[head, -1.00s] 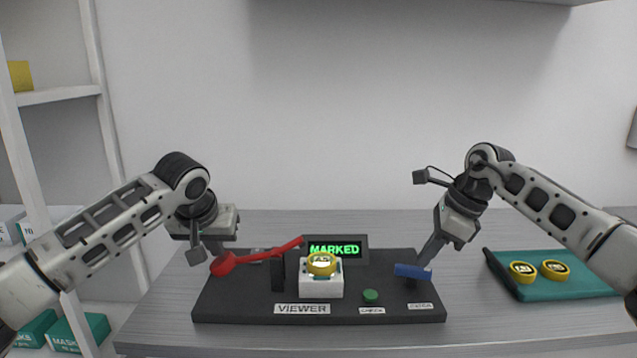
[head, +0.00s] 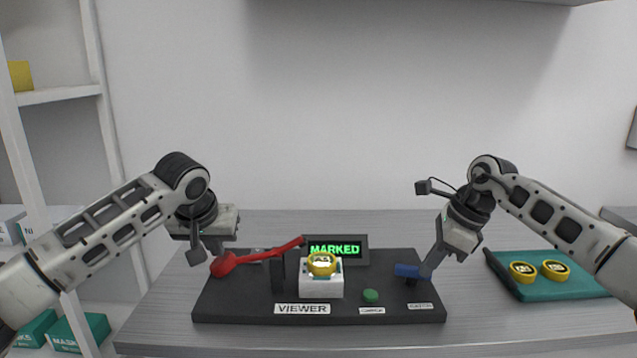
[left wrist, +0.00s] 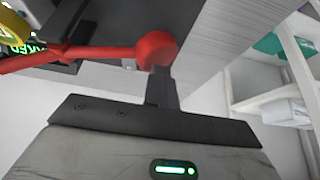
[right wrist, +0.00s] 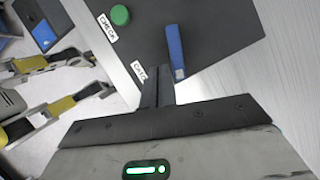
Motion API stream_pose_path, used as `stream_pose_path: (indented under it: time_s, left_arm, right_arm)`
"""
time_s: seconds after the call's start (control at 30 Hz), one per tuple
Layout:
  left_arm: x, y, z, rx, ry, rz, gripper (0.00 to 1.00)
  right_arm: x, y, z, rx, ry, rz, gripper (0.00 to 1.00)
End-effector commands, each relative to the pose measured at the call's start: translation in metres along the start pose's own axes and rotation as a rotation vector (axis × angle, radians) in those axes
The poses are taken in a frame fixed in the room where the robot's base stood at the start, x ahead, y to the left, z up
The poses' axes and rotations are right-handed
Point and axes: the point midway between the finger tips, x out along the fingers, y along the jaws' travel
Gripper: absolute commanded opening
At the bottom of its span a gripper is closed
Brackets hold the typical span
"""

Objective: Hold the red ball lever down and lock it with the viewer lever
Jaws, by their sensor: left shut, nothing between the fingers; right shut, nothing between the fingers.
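The red ball lever (head: 262,256) slopes across the dark viewer base (head: 215,303), its ball end (head: 223,264) low on the left and its other end raised. My left gripper (head: 221,250) is shut and empty at the ball; in the left wrist view its fingertips (left wrist: 161,72) meet the ball's edge (left wrist: 156,48), though contact is unclear. The blue lever (head: 407,271) stands at the base's right side, above a label too small to read surely.
A yellow ring part (head: 321,264) sits on a white block (head: 321,286) mid-base. Behind it a display (head: 336,250) reads MARKED in green. A green button (head: 370,296) is in front. A teal tray (head: 580,284) with two yellow parts lies right; shelves stand left.

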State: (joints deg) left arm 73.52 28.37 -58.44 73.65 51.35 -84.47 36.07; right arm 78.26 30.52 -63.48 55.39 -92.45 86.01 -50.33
Motion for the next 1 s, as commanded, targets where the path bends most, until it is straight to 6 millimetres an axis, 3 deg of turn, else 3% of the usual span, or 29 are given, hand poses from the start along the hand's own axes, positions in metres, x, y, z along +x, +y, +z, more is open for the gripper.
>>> stream_pose_path:
  time_s: [1.0]
  left_arm:
    - [0.001, 0.001, 0.002, 0.002, -0.004, 0.001, 0.00]
  right_arm:
    - [0.033, 0.000, -0.014, 0.000, 0.001, 0.000, 0.00]
